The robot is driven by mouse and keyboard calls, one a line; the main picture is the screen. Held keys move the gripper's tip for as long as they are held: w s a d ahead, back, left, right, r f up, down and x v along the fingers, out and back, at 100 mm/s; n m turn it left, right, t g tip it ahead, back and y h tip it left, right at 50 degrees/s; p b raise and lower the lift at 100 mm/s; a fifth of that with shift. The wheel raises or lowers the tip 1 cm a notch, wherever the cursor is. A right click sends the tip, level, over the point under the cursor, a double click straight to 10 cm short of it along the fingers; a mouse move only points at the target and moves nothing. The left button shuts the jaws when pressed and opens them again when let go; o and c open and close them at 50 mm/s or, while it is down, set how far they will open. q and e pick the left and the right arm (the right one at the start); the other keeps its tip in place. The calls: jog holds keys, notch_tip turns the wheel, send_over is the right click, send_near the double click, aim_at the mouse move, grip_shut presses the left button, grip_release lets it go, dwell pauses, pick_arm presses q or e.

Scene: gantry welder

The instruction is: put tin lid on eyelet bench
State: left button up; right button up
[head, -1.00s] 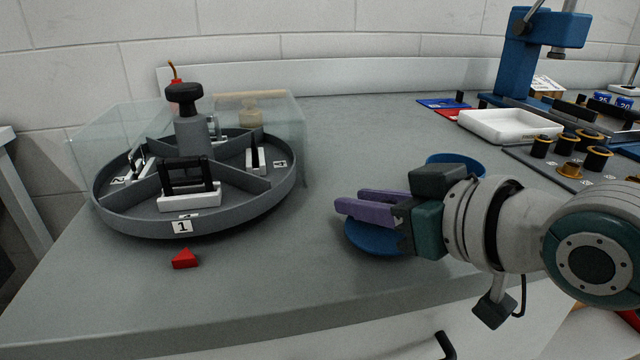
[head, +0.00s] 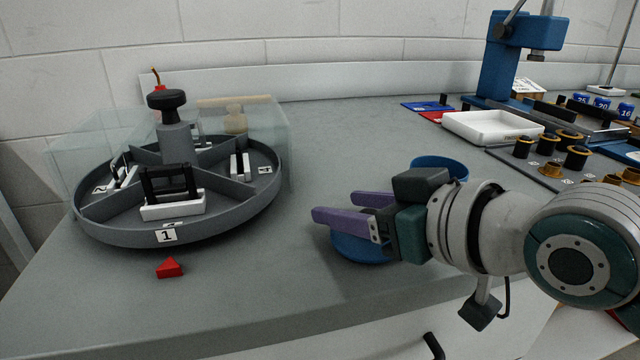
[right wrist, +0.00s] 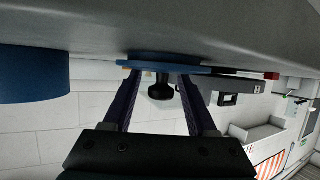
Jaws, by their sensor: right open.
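A round blue lid (head: 352,249), which I take for the tin lid, lies on the grey bench top (head: 270,300). My right gripper (head: 335,207) is open, its two purple fingers reaching left over the lid and hiding part of it. I cannot tell whether they touch it. In the right wrist view the lid (right wrist: 165,68) shows edge-on near the fingertips (right wrist: 163,78). A blue round tin (head: 440,163) stands behind the gripper, partly hidden; it also shows in the right wrist view (right wrist: 35,75). My left gripper is not in view.
A grey divided turntable (head: 170,236) with a clear cover stands at left, a red wedge (head: 169,268) before it. A white tray (head: 490,128), a blue press (head: 508,70) and a board with black and brass parts (head: 530,168) are at right. Bench behind the gripper is partly clear.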

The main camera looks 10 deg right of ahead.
jog(key=p+v, duration=0.3)
jog(key=v, duration=0.8)
jog(key=s+d+f+m+g+h, duration=0.1)
jog(key=s+f+g, duration=0.3)
jog(key=s, duration=0.4)
jog(key=s+d+f+m+g+h, duration=0.1)
jog(key=s+f+g+h, duration=0.3)
jog(key=s, duration=0.4)
jog(key=shift+s+d+f+m+g, duration=0.2)
jog(key=shift+s+d+m+g, duration=0.15)
jog(key=shift+m+g, duration=0.05)
